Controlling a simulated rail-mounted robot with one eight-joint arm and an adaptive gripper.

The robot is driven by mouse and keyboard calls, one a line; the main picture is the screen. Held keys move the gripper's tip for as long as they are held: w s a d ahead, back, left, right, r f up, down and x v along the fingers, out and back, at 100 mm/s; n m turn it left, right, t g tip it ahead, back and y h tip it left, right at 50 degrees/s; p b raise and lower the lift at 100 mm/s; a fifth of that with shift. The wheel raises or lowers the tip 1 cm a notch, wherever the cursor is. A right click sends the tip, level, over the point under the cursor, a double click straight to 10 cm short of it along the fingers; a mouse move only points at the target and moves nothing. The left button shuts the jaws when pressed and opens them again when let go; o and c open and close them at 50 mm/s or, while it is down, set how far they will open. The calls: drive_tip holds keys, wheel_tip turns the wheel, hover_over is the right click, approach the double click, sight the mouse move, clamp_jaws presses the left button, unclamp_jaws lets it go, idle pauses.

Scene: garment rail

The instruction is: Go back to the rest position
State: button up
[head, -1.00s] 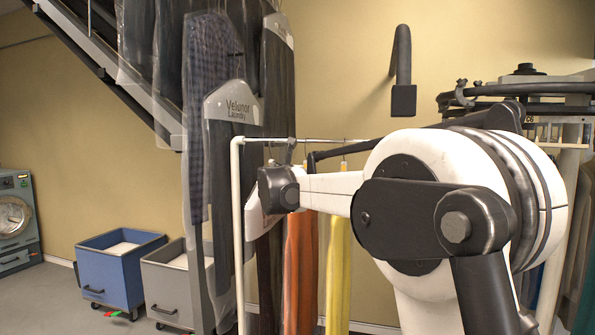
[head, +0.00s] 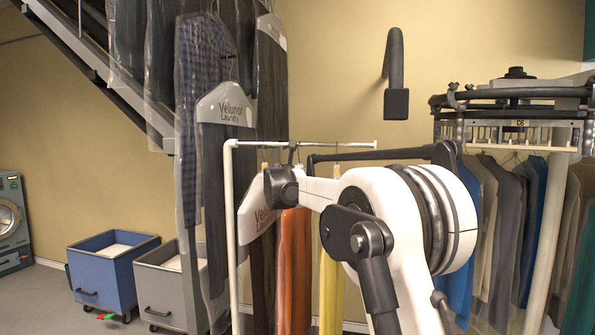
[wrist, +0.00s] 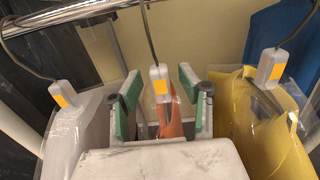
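My gripper (wrist: 159,99) shows in the wrist view with its two green-padded fingers spread apart. A grey hanger neck with an orange tag (wrist: 160,84) shows in the gap between them, and the fingers do not press on it. An orange garment (wrist: 171,128) hangs below this hanger. In the head view the fingers are hidden, and I see only my white arm reaching left toward the rail. The orange garment (head: 294,270) and a yellow garment (head: 332,290) hang under the white-framed garment rail (head: 229,225).
In the wrist view, a clear-wrapped grey garment (wrist: 75,125) hangs left and the yellow garment (wrist: 262,130) right, both close to the fingers. A round clothes conveyor (head: 510,105) stands at the right. A blue bin (head: 105,275) and a grey bin (head: 165,285) stand on the floor.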

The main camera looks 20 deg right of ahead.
drive_tip(key=shift+w+d, duration=0.35)
drive_tip(key=shift+w, duration=0.1)
drive_tip(key=shift+c, duration=0.4)
clamp_jaws()
drive_tip(key=shift+r, duration=0.15)
drive_tip(key=shift+r+p, duration=1)
drive_tip(key=shift+r, duration=0.6)
drive_tip(key=shift+s+a, duration=0.1)
drive_tip(key=shift+b+v, duration=0.95)
drive_tip(key=shift+v, duration=2.45)
